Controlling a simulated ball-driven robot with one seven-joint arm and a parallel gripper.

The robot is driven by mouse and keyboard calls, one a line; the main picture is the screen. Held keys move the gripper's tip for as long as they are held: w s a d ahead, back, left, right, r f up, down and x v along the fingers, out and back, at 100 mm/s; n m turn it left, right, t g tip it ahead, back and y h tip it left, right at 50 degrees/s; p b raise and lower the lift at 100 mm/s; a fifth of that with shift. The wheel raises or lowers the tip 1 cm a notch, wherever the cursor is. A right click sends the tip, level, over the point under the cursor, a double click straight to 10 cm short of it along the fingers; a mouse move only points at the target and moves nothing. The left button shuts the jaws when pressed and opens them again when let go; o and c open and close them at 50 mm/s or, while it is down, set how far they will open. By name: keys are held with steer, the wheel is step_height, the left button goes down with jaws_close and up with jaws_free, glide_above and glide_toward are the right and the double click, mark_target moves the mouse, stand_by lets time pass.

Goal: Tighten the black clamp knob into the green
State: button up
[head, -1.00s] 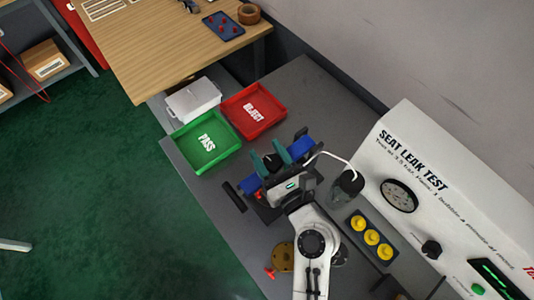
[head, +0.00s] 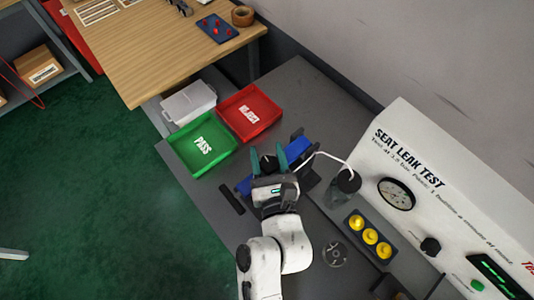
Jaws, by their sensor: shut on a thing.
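The black clamp knob (head: 267,164) sits at the blue clamp fixture on the grey bench, in the middle of the head view. My gripper (head: 268,161) is over the fixture from the front, its two teal fingers on either side of the knob and shut on it. The blue fixture shows on the right (head: 297,150) and a little on the left of the gripper. My gripper body hides most of the fixture's middle. I cannot make out a green band at the knob.
At right are a yellow-capped block (head: 370,238), a dark-topped jar (head: 345,186) with a white tube, and the white seat leak tester (head: 420,155) with a gauge.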

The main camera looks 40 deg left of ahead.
steer(key=shift+w+d+m+t+h, duration=0.1)
steer(key=shift+m+t+h, duration=0.9)
steer(key=shift+t, duration=0.3)
steer(key=o, duration=1)
steer(key=shift+b, duration=0.3)
steer(key=shift+s+d+f, duration=0.1)
steer(key=shift+s+d, duration=0.3)
steer(key=shift+s, duration=0.15)
steer(key=b+v, duration=0.3)
steer(key=v, duration=0.6)
steer(key=shift+d+b, duration=0.25)
steer(key=shift+b, duration=0.15)
